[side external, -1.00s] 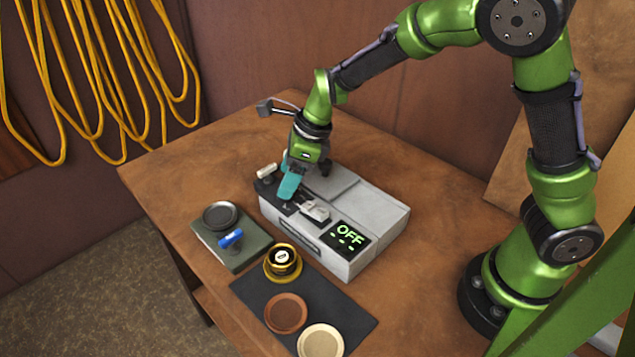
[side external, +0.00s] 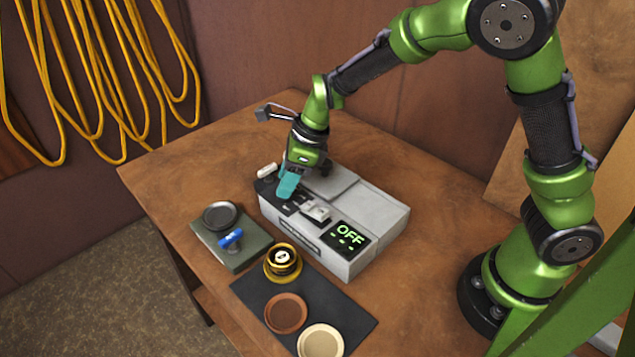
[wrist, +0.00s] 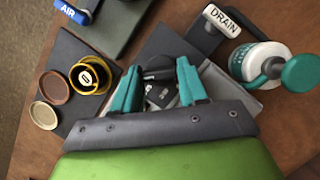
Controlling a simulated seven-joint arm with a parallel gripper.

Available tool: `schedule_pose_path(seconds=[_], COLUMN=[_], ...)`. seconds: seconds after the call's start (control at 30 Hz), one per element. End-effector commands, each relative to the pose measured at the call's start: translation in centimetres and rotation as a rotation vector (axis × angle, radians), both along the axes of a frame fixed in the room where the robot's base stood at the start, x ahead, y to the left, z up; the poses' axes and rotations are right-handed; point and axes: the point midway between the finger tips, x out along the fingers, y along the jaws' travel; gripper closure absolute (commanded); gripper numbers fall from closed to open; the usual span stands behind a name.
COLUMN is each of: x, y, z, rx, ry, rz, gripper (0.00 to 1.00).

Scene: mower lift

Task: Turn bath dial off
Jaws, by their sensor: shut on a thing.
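The bath is a grey box (side external: 368,217) on the bench. Its black display panel (side external: 347,237) reads OFF in green in the side view. My gripper (side external: 286,190), with teal fingers, is down at the box's left end. In the wrist view, my gripper (wrist: 158,84) has its fingers on either side of a dark round knob (wrist: 158,64), which seems to be the bath dial. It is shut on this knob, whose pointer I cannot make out. In the side view the fingers hide the knob.
A white DRAIN handle (wrist: 222,20) and a white-and-teal round part (wrist: 256,58) are close beside my gripper. A green block with a blue AIR handle (side external: 231,238), a yellow-black pot (side external: 282,262) and two round discs (side external: 286,312) lie in front. The bench's right side is clear.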

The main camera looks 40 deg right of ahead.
Motion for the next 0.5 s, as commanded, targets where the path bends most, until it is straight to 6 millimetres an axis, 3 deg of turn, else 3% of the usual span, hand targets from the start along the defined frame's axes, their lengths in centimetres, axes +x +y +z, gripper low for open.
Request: schedule_pose_path(seconds=[0.27, 0.5], x=[0.17, 0.28], y=[-0.18, -0.27], z=[0.06, 0.04], rx=[-0.001, 0.0], ry=[-0.002, -0.001], rz=[0.112, 0.313], gripper=[0.88, 0.88])
